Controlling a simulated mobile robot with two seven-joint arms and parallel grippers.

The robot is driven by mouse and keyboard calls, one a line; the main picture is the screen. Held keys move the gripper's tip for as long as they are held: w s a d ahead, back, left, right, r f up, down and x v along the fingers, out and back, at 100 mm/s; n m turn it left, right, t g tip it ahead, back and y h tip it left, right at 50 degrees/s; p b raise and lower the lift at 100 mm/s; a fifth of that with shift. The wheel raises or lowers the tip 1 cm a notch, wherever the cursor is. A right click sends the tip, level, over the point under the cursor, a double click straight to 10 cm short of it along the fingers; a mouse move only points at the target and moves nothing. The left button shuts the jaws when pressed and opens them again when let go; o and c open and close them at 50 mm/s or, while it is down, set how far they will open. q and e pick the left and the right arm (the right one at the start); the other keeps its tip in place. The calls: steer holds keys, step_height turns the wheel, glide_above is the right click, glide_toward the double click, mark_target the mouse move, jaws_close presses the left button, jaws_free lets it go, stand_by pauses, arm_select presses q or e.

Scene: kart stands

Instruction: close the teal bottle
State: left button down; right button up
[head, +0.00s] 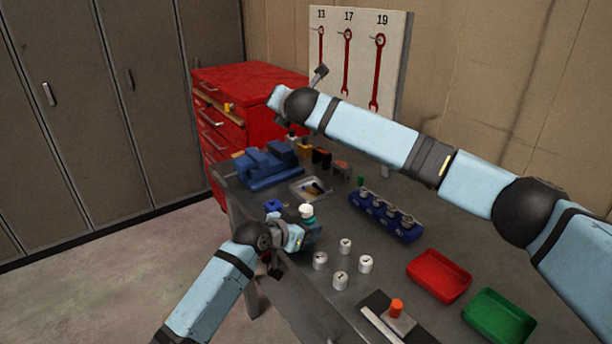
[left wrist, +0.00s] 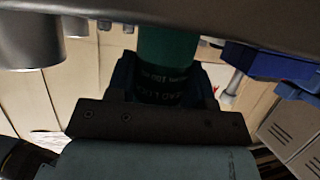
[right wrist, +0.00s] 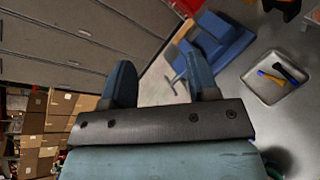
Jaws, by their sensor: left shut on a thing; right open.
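The teal bottle (head: 308,221) stands roughly upright at the left edge of the workbench, with a white top (head: 306,210). I cannot tell whether this top is a seated cap. My left gripper (head: 306,236) is shut around the bottle's body. In the left wrist view, the teal bottle (left wrist: 165,50) with its dark lettered label sits between the blue fingers; its upper end is out of sight. My right gripper is high above the bench, away from the bottle. In the right wrist view, the right gripper (right wrist: 160,80) is open and empty.
Several white numbered cylinders (head: 345,245) stand right of the bottle. Behind are a blue vise (head: 265,166), a small tray (head: 296,190) and a blue socket rack (head: 384,217). Red (head: 438,275) and green (head: 498,316) trays lie at right. An orange-topped item (head: 397,307) is in front.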

steer(key=s+d+f+m+g+h, duration=0.3)
steer(key=s+f+g, duration=0.2)
steer(key=f+g, duration=0.25)
steer(key=g+h, duration=0.2)
steer(key=g, duration=0.4)
glide_above(306, 208)
steer(key=w, duration=0.1)
step_height(306, 208, down, 3)
steer(key=shift+a+f+t, duration=0.1)
steer(key=shift+a+t, duration=0.05)
steer(key=shift+t, duration=0.1)
steer(key=shift+s+g, duration=0.4)
steer(key=shift+s, duration=0.15)
steer(key=shift+f, duration=3.95)
steer(key=shift+c, duration=0.4)
